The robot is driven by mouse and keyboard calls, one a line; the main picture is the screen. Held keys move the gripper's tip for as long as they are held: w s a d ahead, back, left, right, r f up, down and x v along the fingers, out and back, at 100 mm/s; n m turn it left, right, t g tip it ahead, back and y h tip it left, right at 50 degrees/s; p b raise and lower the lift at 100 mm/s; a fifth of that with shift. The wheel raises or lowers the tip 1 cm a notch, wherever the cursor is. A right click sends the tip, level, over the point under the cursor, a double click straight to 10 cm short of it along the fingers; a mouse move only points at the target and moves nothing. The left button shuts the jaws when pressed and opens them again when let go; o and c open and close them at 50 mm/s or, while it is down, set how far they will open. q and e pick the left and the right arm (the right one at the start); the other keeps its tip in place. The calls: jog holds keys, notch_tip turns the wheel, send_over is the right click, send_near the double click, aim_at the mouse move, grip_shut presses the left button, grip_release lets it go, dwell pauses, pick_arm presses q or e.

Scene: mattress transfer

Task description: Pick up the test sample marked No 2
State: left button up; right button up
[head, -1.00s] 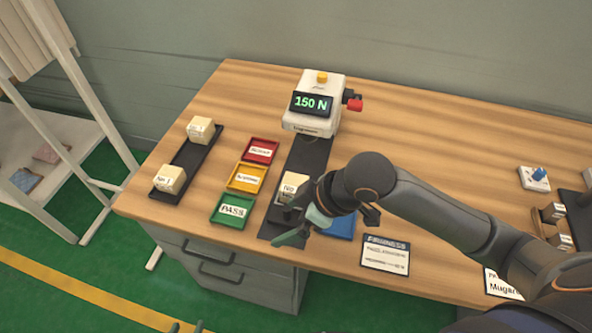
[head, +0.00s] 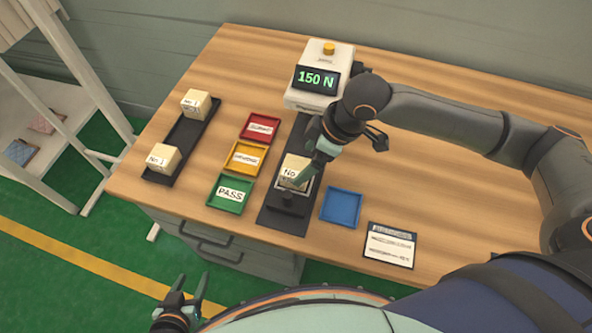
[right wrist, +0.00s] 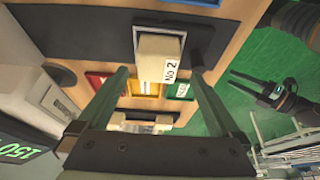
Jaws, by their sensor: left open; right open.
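The sample marked No 2 (right wrist: 158,58) is a pale block with a white label in the right wrist view. In the head view it is the block (head: 293,168) on the tester's black base; its label reads "No" and the number is hidden. My right gripper (head: 318,165) is open beside and over this block. In the right wrist view its fingers (right wrist: 160,74) appear on either side of the block, with gaps; I cannot tell how deep they reach. My left gripper (head: 190,296) is open and empty in front of the table.
The tester (head: 318,85) shows 150 N behind the block. Red (head: 261,127), yellow (head: 245,157) and green (head: 231,194) trays stand left, a blue tray (head: 341,207) right. Two other blocks sit on a black rack (head: 183,137). A card (head: 391,245) lies at the front.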

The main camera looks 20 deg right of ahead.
aim_at(296, 167)
jog(key=x, duration=0.5)
jog(key=shift+w+a+f, duration=0.1)
jog(key=shift+w+a, duration=0.1)
jog(key=shift+w, duration=0.15)
jog(key=c, duration=1.3)
pick_arm(q)
jog(key=shift+f, duration=0.15)
